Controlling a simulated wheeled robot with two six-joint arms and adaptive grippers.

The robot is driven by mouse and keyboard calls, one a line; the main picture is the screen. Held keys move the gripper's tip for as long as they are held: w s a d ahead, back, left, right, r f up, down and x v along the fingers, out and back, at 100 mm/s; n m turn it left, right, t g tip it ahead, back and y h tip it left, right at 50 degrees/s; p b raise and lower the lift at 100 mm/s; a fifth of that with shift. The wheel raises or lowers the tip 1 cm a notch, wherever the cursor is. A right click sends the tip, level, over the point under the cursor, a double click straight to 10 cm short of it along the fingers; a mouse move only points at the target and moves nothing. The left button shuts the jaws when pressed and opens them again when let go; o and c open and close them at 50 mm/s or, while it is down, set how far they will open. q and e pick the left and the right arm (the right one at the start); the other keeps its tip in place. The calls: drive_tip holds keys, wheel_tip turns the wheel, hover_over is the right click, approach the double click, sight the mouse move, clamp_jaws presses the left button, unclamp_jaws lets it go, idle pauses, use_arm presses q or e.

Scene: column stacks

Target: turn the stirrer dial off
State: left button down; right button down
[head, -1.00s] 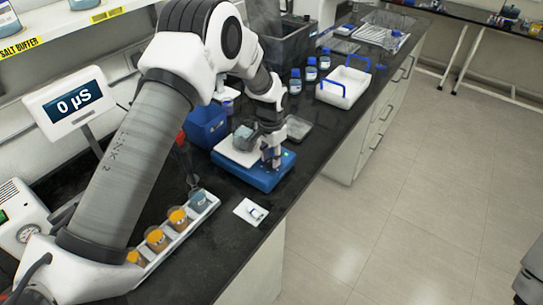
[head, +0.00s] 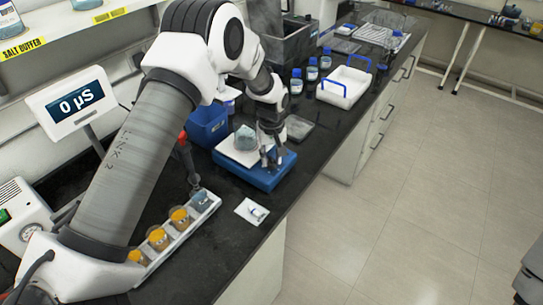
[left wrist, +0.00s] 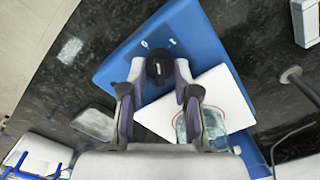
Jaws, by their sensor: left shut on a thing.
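The blue stirrer (head: 255,176) stands on the black bench, with a white top plate (head: 228,153) and a glass beaker (head: 245,138) on it. My left gripper (head: 272,160) is down at the stirrer's front. In the left wrist view, the black dial (left wrist: 156,70) sits on the blue stirrer body (left wrist: 110,65), between the fingers of my left gripper (left wrist: 157,75), which are shut on it. The beaker (left wrist: 212,122) on the white plate (left wrist: 235,95) is partly hidden behind one finger. The dial is hidden by the gripper in the head view. My right gripper is not in view.
A rack of small beakers (head: 212,204) and a white card (head: 245,218) lie nearer on the bench. A blue box (head: 208,122) is behind the stirrer. Blue-capped bottles (head: 296,85) and a white carrier (head: 340,94) stand farther along.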

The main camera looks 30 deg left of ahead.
sight(271, 159)
use_arm(q)
drive_tip(key=n, duration=0.5)
drive_tip(key=shift+s+f, duration=0.25)
drive_tip(key=shift+d+n+p, duration=0.1)
drive_tip(key=shift+n+p, duration=0.2)
drive_tip(key=shift+n, duration=1.4)
drive_tip(key=shift+w, duration=0.1)
drive_tip(key=shift+r, duration=0.1)
drive_tip(key=c, duration=0.8)
unclamp_jaws()
drive_tip(key=shift+c, duration=0.2)
drive_tip(key=shift+w+r, duration=0.1)
wheel_tip(271, 159, up, 12)
